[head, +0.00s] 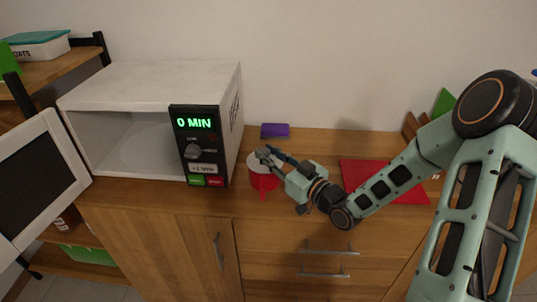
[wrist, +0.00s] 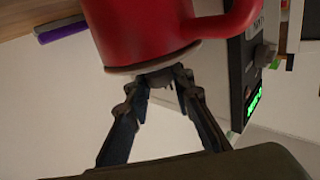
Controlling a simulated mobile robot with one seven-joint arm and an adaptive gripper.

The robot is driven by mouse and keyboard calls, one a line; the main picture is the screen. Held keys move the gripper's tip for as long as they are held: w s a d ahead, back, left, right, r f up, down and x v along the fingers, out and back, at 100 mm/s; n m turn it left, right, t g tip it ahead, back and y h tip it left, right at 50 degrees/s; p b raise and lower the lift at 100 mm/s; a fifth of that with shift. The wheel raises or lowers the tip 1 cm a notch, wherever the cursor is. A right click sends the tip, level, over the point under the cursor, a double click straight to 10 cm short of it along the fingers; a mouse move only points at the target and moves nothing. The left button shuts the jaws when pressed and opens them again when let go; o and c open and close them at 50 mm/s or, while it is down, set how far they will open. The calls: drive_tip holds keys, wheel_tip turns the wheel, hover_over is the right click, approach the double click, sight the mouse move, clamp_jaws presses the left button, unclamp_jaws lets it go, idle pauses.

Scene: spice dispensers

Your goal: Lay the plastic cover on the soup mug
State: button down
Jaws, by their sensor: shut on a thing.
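The red soup mug (head: 264,184) stands on the wooden counter just right of the microwave. In the wrist view, which looks upside down, the mug (wrist: 140,28) fills the top, with its handle at the right. The greyish plastic cover (wrist: 118,70) lies along the mug's rim, and I see no clear gap between them. My gripper (wrist: 160,75) has its fingertips closed together at the middle of the cover, where its grip is. In the head view my gripper (head: 266,153) is over the mug's top and hides part of the cover and rim.
The white microwave (head: 150,75) stands at the left with its door (head: 40,180) wide open and its display reading 0 MIN. A purple box (head: 275,131) lies behind the mug. A red mat (head: 365,172) lies to the right, partly behind my arm.

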drive_tip(key=c, duration=1.6)
unclamp_jaws()
drive_tip(key=v, duration=1.2)
